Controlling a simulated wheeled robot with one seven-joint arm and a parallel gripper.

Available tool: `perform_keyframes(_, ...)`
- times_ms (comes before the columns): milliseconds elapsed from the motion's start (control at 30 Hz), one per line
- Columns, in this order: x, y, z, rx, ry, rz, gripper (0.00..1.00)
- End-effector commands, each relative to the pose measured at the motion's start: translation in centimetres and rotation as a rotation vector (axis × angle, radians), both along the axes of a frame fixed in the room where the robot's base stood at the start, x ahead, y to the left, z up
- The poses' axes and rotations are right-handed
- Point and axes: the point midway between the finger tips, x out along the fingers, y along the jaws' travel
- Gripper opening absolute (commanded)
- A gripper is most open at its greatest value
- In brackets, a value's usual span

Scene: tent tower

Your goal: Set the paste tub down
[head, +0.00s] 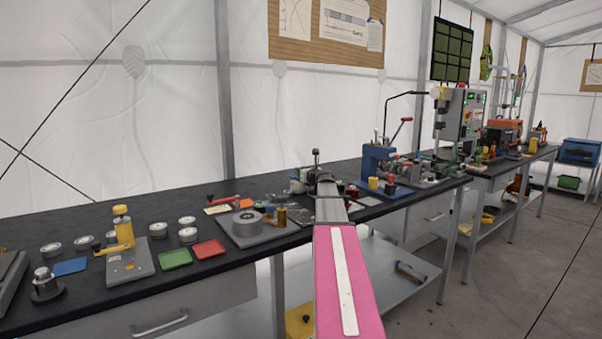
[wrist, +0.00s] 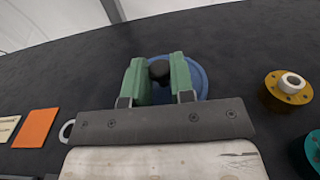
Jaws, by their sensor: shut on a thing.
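The paste tub appears to be the round blue thing (wrist: 203,80) with a black knob (wrist: 159,71) on top, seen from above in the wrist view. My gripper (wrist: 158,80) has its two green fingers on either side of the knob, shut on it. The tub is over the black bench top; I cannot tell whether its base touches the surface. In the head view my arm reaches over the bench and my gripper (head: 318,170) is small at its far end.
In the wrist view a yellow flanged part (wrist: 286,90) with a white ring stands right of the tub, and a teal part (wrist: 314,150) is partly cut off. An orange card (wrist: 36,128) lies at left. Bare bench surrounds the tub. A blue machine (head: 378,160) stands further right.

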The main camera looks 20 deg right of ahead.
Motion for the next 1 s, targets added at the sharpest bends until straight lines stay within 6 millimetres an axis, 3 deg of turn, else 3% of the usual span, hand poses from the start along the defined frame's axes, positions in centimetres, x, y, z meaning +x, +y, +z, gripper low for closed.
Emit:
perform_keyframes(300, 0.0, 0.0, -0.2, -0.001, -0.001, 0.0, 0.0)
perform_keyframes(333, 0.0, 0.0, -0.1, -0.001, 0.0, 0.0, 0.33)
perform_keyframes(400, 0.0, 0.0, -0.1, -0.001, 0.0, 0.0, 0.49)
perform_keyframes(767, 0.0, 0.0, 0.1, -0.001, -0.001, 0.0, 0.49)
perform_keyframes(1000, -2.5, -0.4, 0.1, -0.001, 0.0, -0.001, 0.49)
